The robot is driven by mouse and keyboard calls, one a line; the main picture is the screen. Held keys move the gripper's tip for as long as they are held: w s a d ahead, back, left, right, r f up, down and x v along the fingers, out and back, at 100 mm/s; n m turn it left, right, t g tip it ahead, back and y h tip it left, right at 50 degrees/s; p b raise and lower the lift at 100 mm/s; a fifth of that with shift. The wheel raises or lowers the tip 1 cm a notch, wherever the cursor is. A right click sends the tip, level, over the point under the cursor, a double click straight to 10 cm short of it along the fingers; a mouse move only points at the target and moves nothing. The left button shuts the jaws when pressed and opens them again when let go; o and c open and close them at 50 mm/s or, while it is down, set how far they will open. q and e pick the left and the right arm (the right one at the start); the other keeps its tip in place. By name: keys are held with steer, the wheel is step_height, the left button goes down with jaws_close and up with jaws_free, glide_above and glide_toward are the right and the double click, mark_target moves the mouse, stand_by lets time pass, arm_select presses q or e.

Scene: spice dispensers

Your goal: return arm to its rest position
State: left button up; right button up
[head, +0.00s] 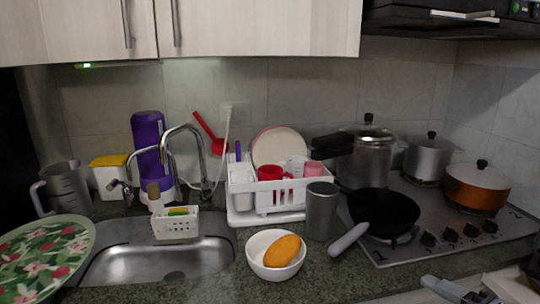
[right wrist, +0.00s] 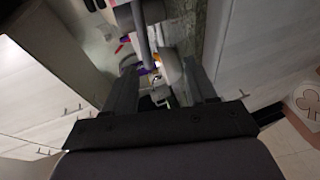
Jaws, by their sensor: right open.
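My right gripper (right wrist: 160,68) shows in the right wrist view, with its two dark fingers spread apart. No object is clearly held between them. Past the fingers I see pale cabinet fronts and a narrow strip of the counter, small and tilted. My left gripper is in neither view. In the head view no arm reaches over the middle of the counter.
A white bowl (head: 257,268) with an orange item (head: 283,251) stands at the counter's front. Behind it are a grey canister (head: 321,211) and a dish rack (head: 240,203). A pan (head: 385,212) sits on the stove (head: 455,238). The sink (head: 120,262) is left.

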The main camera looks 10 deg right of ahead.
steer(key=s+d+f+m+g+h, duration=0.1)
steer(key=s+f+m+h, duration=0.15)
steer(key=f+m, duration=0.45)
steer(key=s+d+f+m+h, duration=0.1)
steer(key=s+f+m, duration=0.35)
steer(key=f, duration=0.55)
steer(key=s+a+f+m+g, duration=0.1)
steer(key=s+a+f+m, duration=0.1)
steer(key=a+f, duration=0.3)
steer(key=s+a+f+m+g, duration=0.1)
steer(key=s+a+f+m, duration=0.1)
steer(key=a+f+m, duration=0.3)
steer(key=a, duration=0.3)
steer(key=shift+s+g, duration=0.35)
steer(key=shift+g, duration=0.05)
steer(key=shift+f+m+y, duration=0.1)
steer(key=shift+m+y, duration=0.15)
